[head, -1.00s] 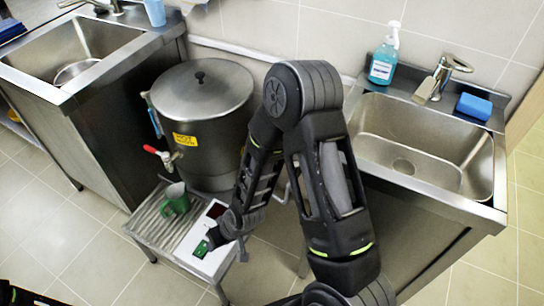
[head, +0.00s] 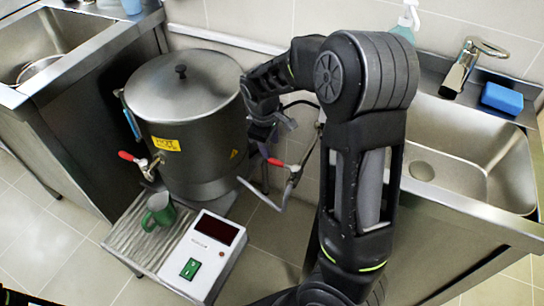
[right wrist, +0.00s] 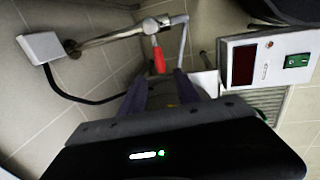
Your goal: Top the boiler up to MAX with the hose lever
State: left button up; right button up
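The boiler (head: 195,125) is a large dark steel pot with a lid, a yellow label and a red-handled tap (head: 150,165). A thin bluish gauge (head: 132,126) runs up its left side; its level and MAX mark are too small to read. The hose lever (head: 276,162) is red, on a metal pipe right of the boiler; it also shows in the right wrist view (right wrist: 158,58). My right gripper (head: 268,135) is beside the boiler, just above the lever. In the right wrist view its fingers (right wrist: 160,82) are apart, with the lever beyond their tips. My left gripper is not visible.
A white control box (head: 205,258) with a dark red display and green switch stands on the drain stand, beside a green mug (head: 160,210) under the tap. Sinks flank the boiler left and right (head: 470,165). A blue sponge (head: 502,98) lies by the right sink.

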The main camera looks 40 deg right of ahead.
aim_at(273, 160)
jog(key=f, duration=0.2)
jog(key=d+f+b, duration=0.1)
jog(key=f, duration=0.4)
jog(key=shift+w+d+f+b, duration=0.2)
jog(key=shift+w+b, duration=0.1)
jog(key=shift+w, duration=0.05)
jog(key=shift+c, duration=0.4)
grip_shut()
dwell(0.7)
